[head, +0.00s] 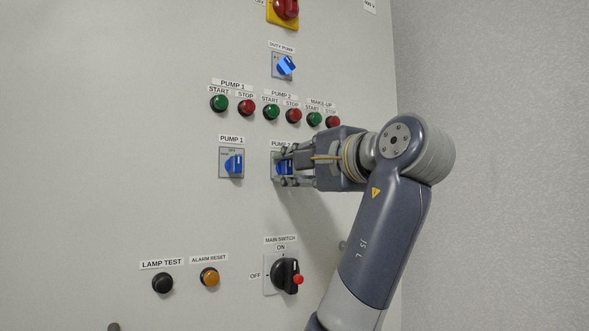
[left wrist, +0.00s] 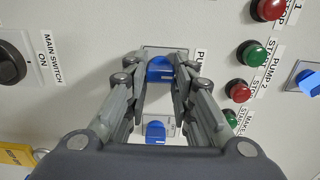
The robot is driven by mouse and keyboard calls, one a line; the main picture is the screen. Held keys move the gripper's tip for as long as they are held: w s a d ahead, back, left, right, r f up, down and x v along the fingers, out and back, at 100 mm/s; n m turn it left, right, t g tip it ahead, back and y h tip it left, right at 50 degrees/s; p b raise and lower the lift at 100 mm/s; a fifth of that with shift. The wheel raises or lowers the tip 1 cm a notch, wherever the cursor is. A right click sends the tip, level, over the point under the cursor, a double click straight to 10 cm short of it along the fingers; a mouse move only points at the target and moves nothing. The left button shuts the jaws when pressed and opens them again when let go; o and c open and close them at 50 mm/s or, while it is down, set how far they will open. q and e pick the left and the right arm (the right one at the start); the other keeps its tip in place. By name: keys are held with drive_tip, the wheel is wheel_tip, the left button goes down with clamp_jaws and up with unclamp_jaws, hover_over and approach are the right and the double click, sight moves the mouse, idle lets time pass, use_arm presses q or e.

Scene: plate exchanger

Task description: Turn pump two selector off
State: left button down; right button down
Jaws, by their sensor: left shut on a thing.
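The pump two selector (head: 284,168) is a blue knob on a light square plate, under a partly covered "PUMP 2" label. My left gripper (head: 287,165) reaches it from the right and is shut on the knob. In the left wrist view, the blue knob (left wrist: 160,70) sits between the two fingertips (left wrist: 163,64). The fingers hide much of the knob and plate, so I cannot tell which position it points to. My right gripper is not in view.
The blue pump 1 selector (head: 233,164) is just left. A row of green and red buttons (head: 271,112) lies above, with the duty pump selector (head: 286,66) higher. The main switch (head: 285,274) is below. Another blue knob (left wrist: 156,130) shows beneath my gripper in the wrist view.

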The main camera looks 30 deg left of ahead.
use_arm(q)
drive_tip(key=c, duration=1.4)
unclamp_jaws()
drive_tip(key=shift+o, duration=0.2)
drive_tip(key=v, duration=1.2)
